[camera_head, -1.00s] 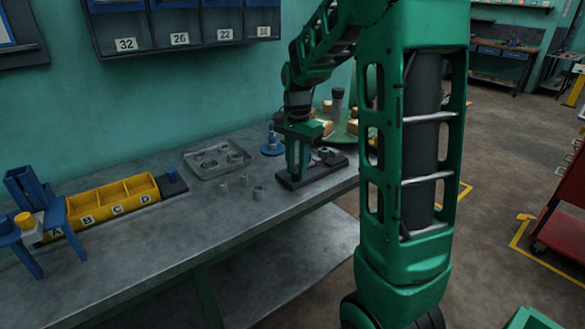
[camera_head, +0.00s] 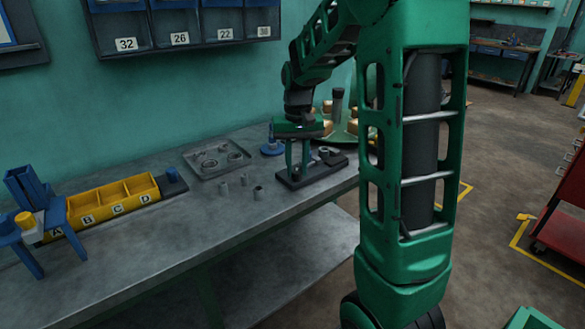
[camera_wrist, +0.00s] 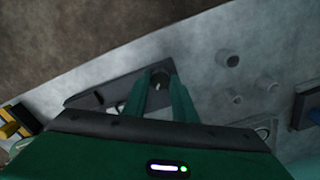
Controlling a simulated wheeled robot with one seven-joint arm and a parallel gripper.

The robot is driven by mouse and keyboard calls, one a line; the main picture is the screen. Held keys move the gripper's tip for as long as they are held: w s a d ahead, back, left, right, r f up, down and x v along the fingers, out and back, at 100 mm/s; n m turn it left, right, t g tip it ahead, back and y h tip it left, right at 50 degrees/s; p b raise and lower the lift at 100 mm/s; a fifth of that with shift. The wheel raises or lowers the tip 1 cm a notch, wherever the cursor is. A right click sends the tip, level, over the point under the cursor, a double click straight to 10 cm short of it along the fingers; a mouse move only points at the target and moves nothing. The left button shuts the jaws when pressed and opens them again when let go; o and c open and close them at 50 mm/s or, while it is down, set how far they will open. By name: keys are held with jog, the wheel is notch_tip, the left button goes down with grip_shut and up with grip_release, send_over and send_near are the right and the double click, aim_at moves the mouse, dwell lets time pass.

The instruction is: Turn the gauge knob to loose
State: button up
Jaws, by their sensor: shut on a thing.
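The gauge is a dark, flat fixture (camera_head: 318,173) on the right part of the grey workbench, with a lighter round part (camera_head: 325,153) standing on its right end. My gripper (camera_head: 297,172) points straight down over the gauge's left half. In the wrist view, its two green fingers (camera_wrist: 159,82) are closed in around a small dark knob (camera_wrist: 160,73) at one end of the gauge base (camera_wrist: 100,94). The fingers are shut on this knob and partly hide it. The knob's pointer and any markings are too small to read.
Several small grey cylinders (camera_head: 258,192) stand left of the gauge, before a grey tray (camera_head: 205,170). A blue spindle (camera_head: 271,146) and a green round stand (camera_head: 345,136) with brass parts are behind. A yellow lettered bin (camera_head: 112,199) lies further left.

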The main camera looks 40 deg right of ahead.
aim_at(296, 170)
jog(key=n, duration=0.4)
jog(key=shift+w+r+n, duration=0.1)
jog(key=shift+w+n, duration=0.15)
jog(key=shift+n, duration=1.75)
jog(key=o, duration=1)
jog(key=shift+o, duration=0.2)
jog(key=shift+s, duration=0.1)
notch_tip(296, 170, up, 11)
jog(key=shift+f, duration=0.2)
